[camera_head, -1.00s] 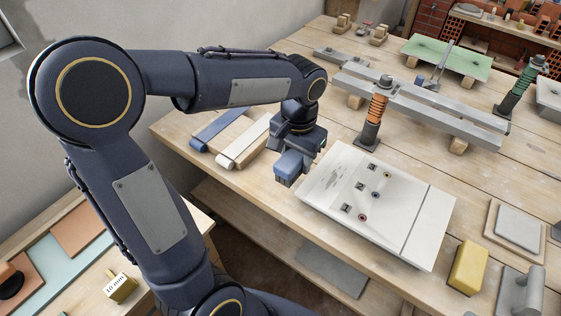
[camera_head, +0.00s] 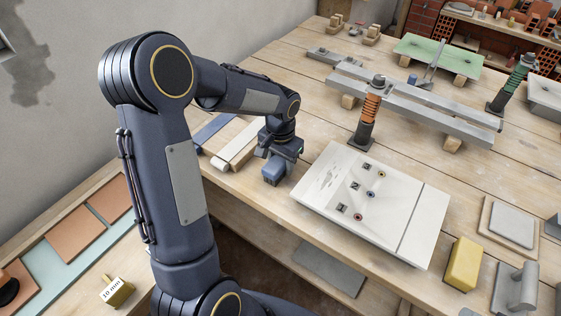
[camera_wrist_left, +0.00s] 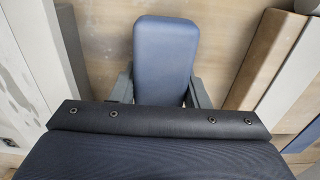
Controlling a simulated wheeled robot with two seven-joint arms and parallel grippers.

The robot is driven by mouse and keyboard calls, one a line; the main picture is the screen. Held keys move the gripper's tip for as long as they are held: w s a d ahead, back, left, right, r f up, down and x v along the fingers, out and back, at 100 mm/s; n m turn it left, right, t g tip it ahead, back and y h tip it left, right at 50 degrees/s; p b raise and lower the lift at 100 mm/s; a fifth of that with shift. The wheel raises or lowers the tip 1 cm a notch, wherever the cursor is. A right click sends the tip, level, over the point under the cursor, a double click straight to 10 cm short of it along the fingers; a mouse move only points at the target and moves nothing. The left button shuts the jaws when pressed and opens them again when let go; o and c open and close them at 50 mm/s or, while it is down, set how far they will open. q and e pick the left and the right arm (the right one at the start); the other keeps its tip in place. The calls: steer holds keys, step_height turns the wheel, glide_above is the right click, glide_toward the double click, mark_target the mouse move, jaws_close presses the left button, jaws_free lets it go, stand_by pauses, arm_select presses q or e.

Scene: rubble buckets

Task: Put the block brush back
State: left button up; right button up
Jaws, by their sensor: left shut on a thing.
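My left gripper (camera_head: 275,158) is shut on a blue block, which looks like the block brush (camera_head: 273,173). It is near the table's front edge, between the pale strips and the white board. In the left wrist view the brush (camera_wrist_left: 165,55) shows its flat blue face with rounded corners, between the two grey fingers (camera_wrist_left: 160,90). Its underside is hidden, and I cannot tell whether it touches the table. My right gripper is out of view.
A white board (camera_head: 345,225) with small fittings lies to the right of the brush. A white strip (camera_head: 238,147) and a blue strip (camera_head: 213,130) lie to its left. Metal rails (camera_head: 420,98) and an orange spring post (camera_head: 370,108) stand behind. A yellow block (camera_head: 464,263) sits at right.

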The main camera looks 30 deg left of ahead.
arm_select(q)
steer(key=shift+f, duration=0.25)
steer(key=o, duration=1.1)
steer(key=shift+r, duration=0.1)
